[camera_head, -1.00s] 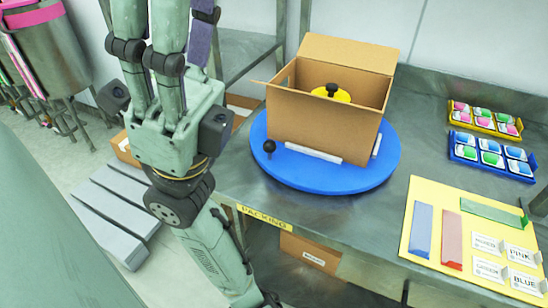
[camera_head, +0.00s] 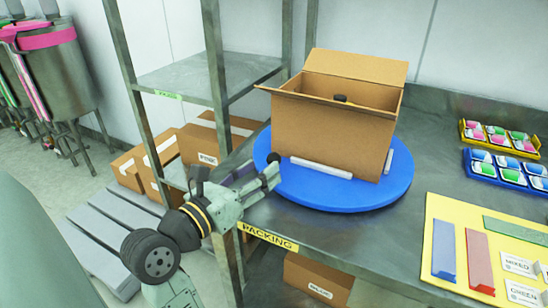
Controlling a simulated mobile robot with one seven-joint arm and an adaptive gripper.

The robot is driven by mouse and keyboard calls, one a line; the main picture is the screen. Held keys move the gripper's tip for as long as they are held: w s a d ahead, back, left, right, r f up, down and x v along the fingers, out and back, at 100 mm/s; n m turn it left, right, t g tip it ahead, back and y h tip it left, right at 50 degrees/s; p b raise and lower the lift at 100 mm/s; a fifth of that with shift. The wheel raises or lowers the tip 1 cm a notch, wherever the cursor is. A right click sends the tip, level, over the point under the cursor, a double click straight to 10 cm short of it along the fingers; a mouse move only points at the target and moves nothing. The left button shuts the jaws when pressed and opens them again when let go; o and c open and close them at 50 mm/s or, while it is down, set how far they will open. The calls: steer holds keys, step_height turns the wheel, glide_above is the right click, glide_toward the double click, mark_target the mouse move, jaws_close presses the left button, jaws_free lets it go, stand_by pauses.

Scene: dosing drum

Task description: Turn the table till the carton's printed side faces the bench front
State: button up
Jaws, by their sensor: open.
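The open brown carton (camera_head: 335,135) stands on the blue round table (camera_head: 385,197). Its plain front side shows no print; its far and left sides are hidden. White strips (camera_head: 321,167) lie along its front foot and right side. A black knob (camera_head: 273,158) stands at the blue table's left rim. My gripper (camera_head: 271,176) is open at the left rim, close to the knob and just in front of it in the picture. Whether it touches the knob or the table cannot be told. Nothing shows between the fingers.
The metal bench (camera_head: 375,240) carries a PACKING label (camera_head: 270,236) at its front edge. A yellow board (camera_head: 445,205) with coloured strips and the yellow (camera_head: 500,137) and blue (camera_head: 505,165) trays are at right. A shelf post (camera_head: 218,100) stands behind my arm.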

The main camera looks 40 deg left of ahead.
steer(key=shift+w+a+p, duration=0.1)
steer(key=shift+w+p, duration=0.35)
steer(key=shift+w, duration=2.35)
steer(key=shift+c, duration=0.5)
jaws_close()
